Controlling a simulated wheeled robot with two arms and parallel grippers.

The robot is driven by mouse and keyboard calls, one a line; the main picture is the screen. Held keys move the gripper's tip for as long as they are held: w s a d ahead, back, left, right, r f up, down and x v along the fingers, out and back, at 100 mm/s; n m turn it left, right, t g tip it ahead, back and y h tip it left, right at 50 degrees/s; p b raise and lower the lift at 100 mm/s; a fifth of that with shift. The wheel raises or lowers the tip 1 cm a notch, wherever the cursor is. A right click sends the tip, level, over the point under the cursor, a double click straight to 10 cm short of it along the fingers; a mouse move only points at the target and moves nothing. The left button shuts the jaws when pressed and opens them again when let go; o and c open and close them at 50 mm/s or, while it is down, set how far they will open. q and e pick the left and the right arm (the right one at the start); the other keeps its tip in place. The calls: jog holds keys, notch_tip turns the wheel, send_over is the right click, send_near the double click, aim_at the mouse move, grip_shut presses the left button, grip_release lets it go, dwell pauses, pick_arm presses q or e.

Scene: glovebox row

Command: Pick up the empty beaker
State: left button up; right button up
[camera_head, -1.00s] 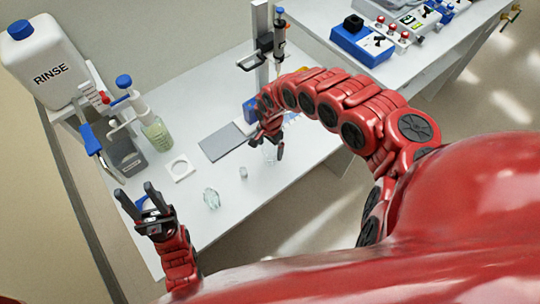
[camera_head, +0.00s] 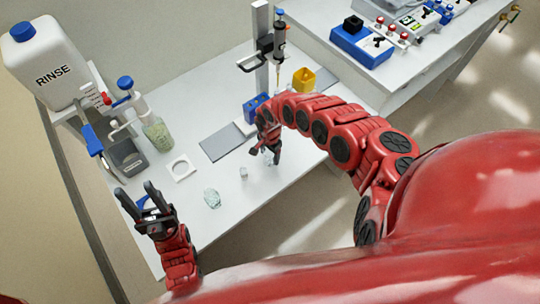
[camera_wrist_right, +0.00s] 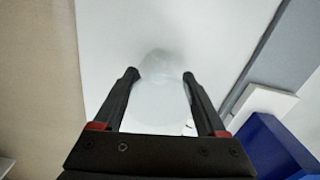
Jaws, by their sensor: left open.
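My right gripper (camera_head: 270,156) points down over the table. Its fingers are apart in the right wrist view (camera_wrist_right: 160,76). A clear, apparently empty glass vessel, likely the beaker (camera_wrist_right: 158,100), lies between and beyond these fingers; contact cannot be told. In the head view the vessel is faint and mostly hidden by the gripper. Two more clear glass pieces stand to the left: a small one (camera_head: 243,173) and a larger faceted one (camera_head: 212,198).
A grey mat (camera_head: 221,143), a white square with a ring (camera_head: 181,168), a blue block (camera_head: 256,107), a yellow container (camera_head: 304,80) and a pipette stand (camera_head: 263,50) are on the table. The front table area is clear.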

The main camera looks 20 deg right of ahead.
jog(key=c, duration=0.5)
jog(key=shift+c, duration=0.2)
jog(key=shift+r, duration=0.15)
